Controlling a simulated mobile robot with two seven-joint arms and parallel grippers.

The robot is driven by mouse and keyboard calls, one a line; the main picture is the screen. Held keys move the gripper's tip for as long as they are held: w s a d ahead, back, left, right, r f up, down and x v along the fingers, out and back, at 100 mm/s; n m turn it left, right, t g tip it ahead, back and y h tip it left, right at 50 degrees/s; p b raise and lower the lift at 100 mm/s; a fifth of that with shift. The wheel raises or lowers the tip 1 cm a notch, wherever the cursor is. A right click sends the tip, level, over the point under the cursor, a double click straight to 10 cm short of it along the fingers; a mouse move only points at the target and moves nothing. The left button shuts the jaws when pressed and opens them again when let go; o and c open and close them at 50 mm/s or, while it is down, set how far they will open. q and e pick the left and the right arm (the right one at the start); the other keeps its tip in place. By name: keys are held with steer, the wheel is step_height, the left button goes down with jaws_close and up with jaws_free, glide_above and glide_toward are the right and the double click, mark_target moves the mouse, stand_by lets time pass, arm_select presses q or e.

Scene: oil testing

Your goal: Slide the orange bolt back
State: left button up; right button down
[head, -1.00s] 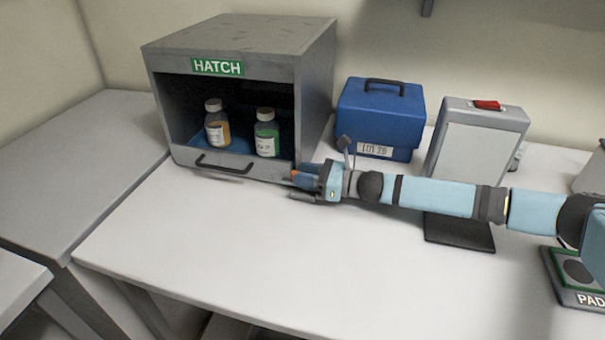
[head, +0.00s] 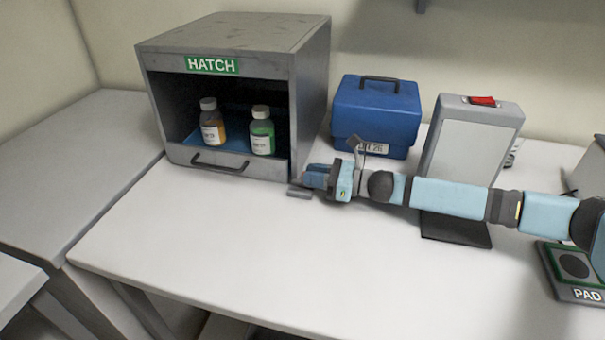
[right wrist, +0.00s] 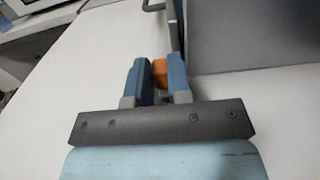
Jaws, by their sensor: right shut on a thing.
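The orange bolt (right wrist: 159,72) shows in the right wrist view between the two blue fingers of my right gripper (right wrist: 158,75). The fingers are shut on it, and only part of it is visible. In the head view my right gripper (head: 312,178) is at the front right corner of the grey hatch box (head: 220,110), low by the table, and the fingers hide the bolt there. A small grey piece (head: 300,191) lies on the table by the fingertips. The hatch front is open above a low panel with a dark handle (head: 219,165). My left gripper is not in view.
Two bottles, one amber (head: 212,125) and one green (head: 262,133), stand inside the hatch. A blue case (head: 375,110) and a grey panel stand (head: 465,145) are behind my right arm. A pad (head: 575,270) lies at the right. The front table is clear.

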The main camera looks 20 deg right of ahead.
steer(key=shift+f, duration=0.1)
steer(key=c, duration=1.3)
jaws_free()
steer(key=shift+d, duration=0.1)
steer(key=shift+s+d, duration=0.1)
steer(key=b+v, duration=0.1)
steer(key=v, duration=1.1)
steer(key=shift+s+d, duration=0.55)
steer(key=shift+d, duration=0.15)
